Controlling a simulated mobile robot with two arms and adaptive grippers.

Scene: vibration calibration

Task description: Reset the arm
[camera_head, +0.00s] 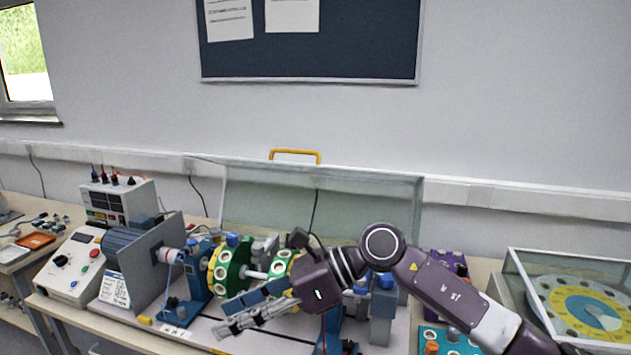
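My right arm comes in from the lower right. Its dark purple wrist is in front of the vibration rig, and the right gripper (232,322) points left and slightly down over the rig's base. Its silver fingers overlap in this view, so I cannot tell how far apart they are. No held object is visible. My wrist hides part of the rig's right side. My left arm and gripper are not in view.
A control box (72,266) and a power supply (117,200) stand on the left. A raised clear cover with a yellow handle (295,153) is behind the rig. On the right are a teal block (450,342) and a clear case with a yellow dial (590,308).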

